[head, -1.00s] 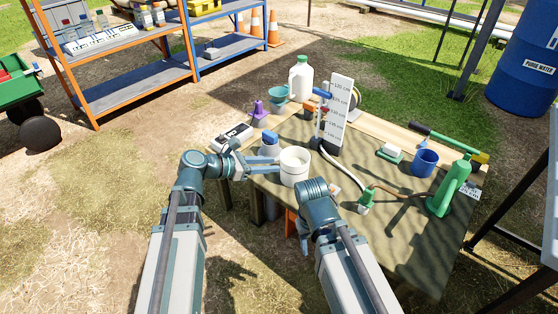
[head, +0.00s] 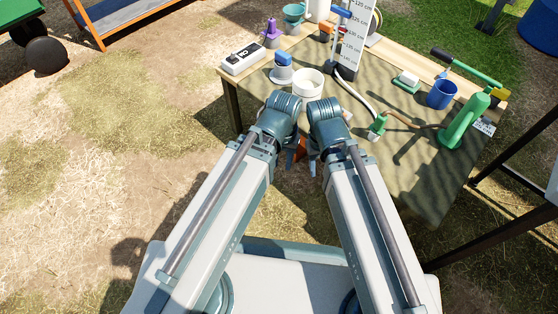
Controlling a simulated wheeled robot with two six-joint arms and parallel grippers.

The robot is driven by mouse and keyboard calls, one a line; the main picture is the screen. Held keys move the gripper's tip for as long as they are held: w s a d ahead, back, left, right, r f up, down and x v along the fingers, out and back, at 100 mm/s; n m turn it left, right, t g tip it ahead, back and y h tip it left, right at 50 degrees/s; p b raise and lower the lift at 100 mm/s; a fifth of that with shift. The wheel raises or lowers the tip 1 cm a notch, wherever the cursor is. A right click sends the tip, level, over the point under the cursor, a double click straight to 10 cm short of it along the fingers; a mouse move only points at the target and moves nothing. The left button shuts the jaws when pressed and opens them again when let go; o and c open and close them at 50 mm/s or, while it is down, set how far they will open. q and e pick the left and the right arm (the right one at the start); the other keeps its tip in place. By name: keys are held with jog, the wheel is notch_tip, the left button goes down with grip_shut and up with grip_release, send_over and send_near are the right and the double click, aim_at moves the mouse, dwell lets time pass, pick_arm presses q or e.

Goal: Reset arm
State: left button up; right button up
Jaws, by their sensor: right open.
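Both my arms are folded back in front of the table's near edge in the head view. My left gripper (head: 289,163) hangs pointing down below its wrist, mostly hidden by the arm, so its jaws cannot be judged. My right gripper (head: 313,168) also points down, just to the right of the left one, open, with nothing seen in it. Both are apart from the objects on the table (head: 430,190). The white round container (head: 308,83) stands on the table just beyond the wrists.
On the table are a black-and-white box (head: 243,58), a blue-topped grey item (head: 282,70), a purple item (head: 271,34), a blue cup (head: 441,94), a green pump-like body (head: 464,120) and a measuring board (head: 358,35). Open ground lies to the left.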

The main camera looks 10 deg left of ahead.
pick_arm(q)
jog(key=shift+s+a+r+m+y, duration=0.1)
jog(key=shift+s+a+m+y, duration=0.3)
jog(key=shift+m+y, duration=0.4)
notch_tip(320, 180, up, 45)
jog(key=p, duration=4.5)
jog(key=shift+r, duration=0.2)
